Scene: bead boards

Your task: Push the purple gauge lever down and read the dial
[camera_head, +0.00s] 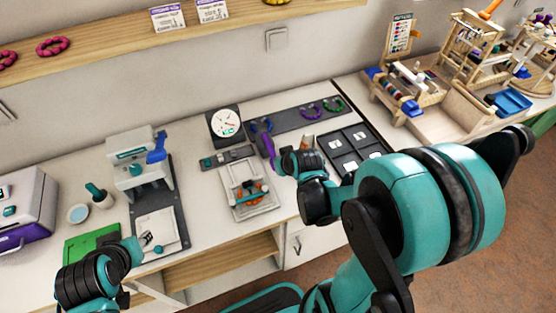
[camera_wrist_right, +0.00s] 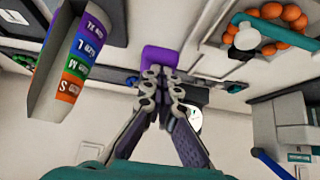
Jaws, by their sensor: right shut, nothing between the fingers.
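The purple gauge lever (camera_head: 268,147) stands beside the dial gauge (camera_head: 226,122), which has a white face and dark frame. The needle and reading are too small to make out. My right gripper (camera_wrist_right: 163,73) is shut and empty, its fingertips right at the purple lever (camera_wrist_right: 160,56) in the right wrist view; I cannot tell whether they touch. The dial (camera_wrist_right: 195,121) is partly hidden behind the fingers there. My left gripper (camera_head: 147,240) is low at the left, by a white plate on a dark base; its opening is unclear.
A tray with orange beads (camera_head: 236,204) sits in front of the gauge. A dark compartment tray (camera_head: 365,160) lies right of my right gripper. A grey press with a blue handle (camera_head: 157,149) stands at the left. A colored size-label strip (camera_wrist_right: 80,55) is near the fingers.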

